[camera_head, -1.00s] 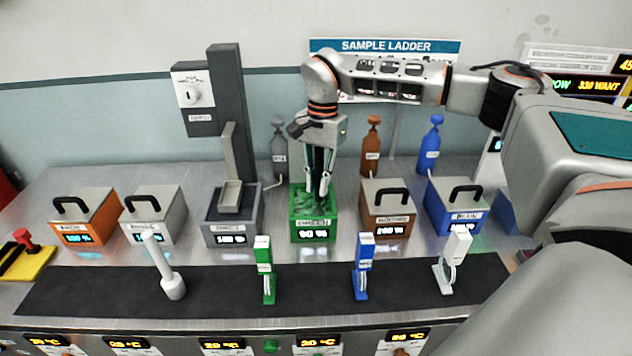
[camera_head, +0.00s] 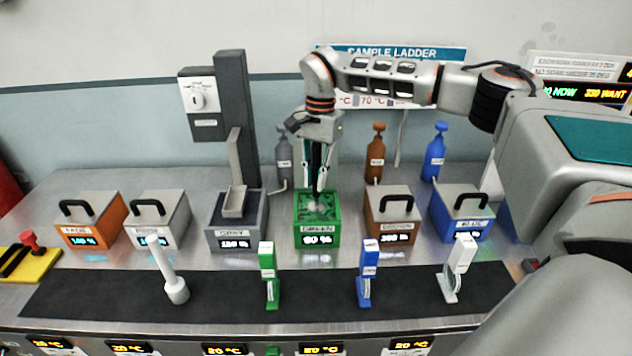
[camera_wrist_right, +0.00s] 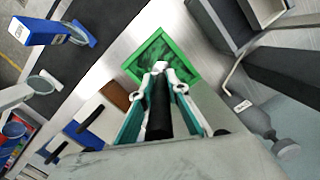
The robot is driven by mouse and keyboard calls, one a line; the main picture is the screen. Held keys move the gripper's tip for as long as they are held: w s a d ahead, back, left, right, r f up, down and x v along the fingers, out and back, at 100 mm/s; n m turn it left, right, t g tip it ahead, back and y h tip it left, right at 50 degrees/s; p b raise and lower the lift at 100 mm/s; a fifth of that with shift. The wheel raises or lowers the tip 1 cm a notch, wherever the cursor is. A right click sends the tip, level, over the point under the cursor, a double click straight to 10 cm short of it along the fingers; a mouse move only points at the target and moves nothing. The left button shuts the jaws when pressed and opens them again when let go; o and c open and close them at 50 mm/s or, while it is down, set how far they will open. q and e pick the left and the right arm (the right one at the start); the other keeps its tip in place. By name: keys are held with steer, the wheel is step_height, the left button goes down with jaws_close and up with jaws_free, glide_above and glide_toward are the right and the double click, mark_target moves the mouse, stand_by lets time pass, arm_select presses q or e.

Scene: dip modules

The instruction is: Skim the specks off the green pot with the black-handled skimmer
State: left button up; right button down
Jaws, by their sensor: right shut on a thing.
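The green pot (camera_head: 300,226) stands open at the back middle of the bench, with darker green liquid inside. My right gripper (camera_head: 317,191) points down over the pot and is shut on the black-handled skimmer. The skimmer's black handle (camera_wrist_right: 158,115) shows between the fingers in the right wrist view. A pale grey round patch (camera_head: 317,206), probably the skimmer's head, shows inside the pot below the fingertips. The pot also shows in the right wrist view (camera_wrist_right: 191,76). I cannot make out single specks. My left gripper is not in view.
A grey pot (camera_head: 222,232) with a tall column stands left of the green pot; a lidded brown pot (camera_head: 391,228) stands right. Upright green (camera_head: 268,268), blue (camera_head: 367,268) and white (camera_head: 459,262) tools and a white rod (camera_head: 170,275) stand on the black mat (camera_head: 100,293) in front.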

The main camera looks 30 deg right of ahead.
steer(key=shift+r, duration=2.55)
